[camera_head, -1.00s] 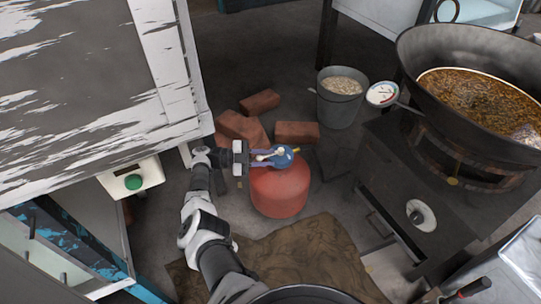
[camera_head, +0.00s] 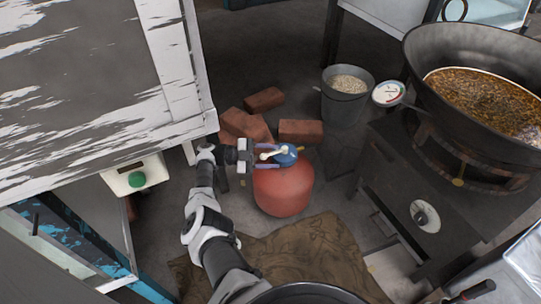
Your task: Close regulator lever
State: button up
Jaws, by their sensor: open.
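A red gas cylinder (camera_head: 284,190) stands on the floor in the middle of the head view. A blue regulator (camera_head: 287,156) sits on its top, with a pale lever (camera_head: 272,154) showing on its left side. My gripper (camera_head: 277,158) reaches in from the left at the height of the regulator. Its fingers are apart, one on the far side and one on the near side of the lever. I cannot tell whether either finger touches the lever or the regulator.
Several bricks (camera_head: 300,131) lie behind the cylinder. A grey bucket (camera_head: 345,108) stands behind right. A brown cloth (camera_head: 310,250) lies in front.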

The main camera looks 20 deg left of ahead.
notch_tip(320, 180, up, 20)
jog(key=p, duration=0.8)
